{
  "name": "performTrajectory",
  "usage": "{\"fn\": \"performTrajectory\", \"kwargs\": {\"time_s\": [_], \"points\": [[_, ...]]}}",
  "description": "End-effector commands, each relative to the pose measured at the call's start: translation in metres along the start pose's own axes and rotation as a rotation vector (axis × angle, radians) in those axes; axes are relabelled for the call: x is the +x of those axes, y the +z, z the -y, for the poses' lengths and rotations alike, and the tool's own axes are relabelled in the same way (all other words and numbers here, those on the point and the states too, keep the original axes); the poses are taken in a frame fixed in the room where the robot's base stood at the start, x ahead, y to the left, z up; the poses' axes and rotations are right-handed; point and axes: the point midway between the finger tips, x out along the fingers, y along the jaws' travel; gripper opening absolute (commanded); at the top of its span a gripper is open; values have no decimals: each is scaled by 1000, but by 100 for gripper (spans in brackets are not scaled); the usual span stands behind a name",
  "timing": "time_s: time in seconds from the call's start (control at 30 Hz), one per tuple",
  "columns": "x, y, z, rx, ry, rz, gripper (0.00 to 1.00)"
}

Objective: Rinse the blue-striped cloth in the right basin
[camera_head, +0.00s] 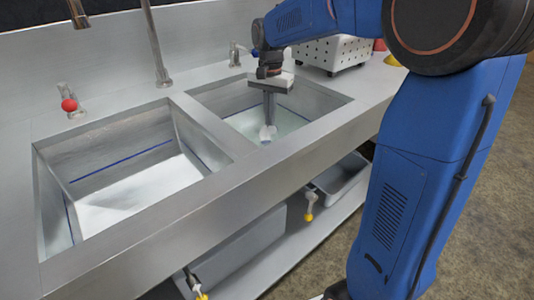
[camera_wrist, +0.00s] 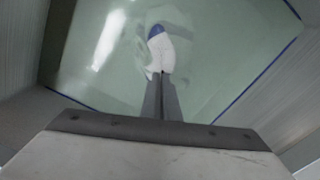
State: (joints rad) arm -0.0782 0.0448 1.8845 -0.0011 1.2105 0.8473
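The right basin (camera_head: 312,100) holds clear greenish water, and a blue line runs around its walls in the wrist view. My gripper (camera_head: 268,121) points straight down into this basin. In the wrist view its two fingers (camera_wrist: 161,78) are together, shut on the blue-striped cloth (camera_wrist: 168,52). The cloth is a small white bunch with a blue patch at its far end, and it shows as a small pale piece (camera_head: 267,132) below the fingers in the head view. It is at or in the water; how deep I cannot tell.
The left basin (camera_head: 52,165) has whitish liquid. A red-knobbed tap (camera_head: 69,104) and a tall faucet (camera_head: 157,45) stand behind the basins. A white perforated basket (camera_head: 332,53) sits on the counter at right. Grey tubs (camera_head: 345,180) with yellow-tipped spigots are on the lower shelf.

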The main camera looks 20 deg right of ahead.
Motion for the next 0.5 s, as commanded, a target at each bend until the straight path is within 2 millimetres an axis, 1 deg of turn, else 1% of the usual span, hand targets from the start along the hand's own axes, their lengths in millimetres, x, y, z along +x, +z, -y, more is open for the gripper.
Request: {"fn": "performTrajectory", "kwargs": {"time_s": [0.03, 0.1, 0.2, 0.3, 0.4, 0.5], "points": [[0, -8, -4, 3, 1, 0, 0], [1, -18, -8, 3, 1, 1, 0], [1, -30, -13, 2, 1, 1, 0], [0, -35, -15, 0, 0, 0, 0], [0, -32, -14, -2, 0, 0, 0], [0, -21, -9, -4, 0, 0, 0]]}}
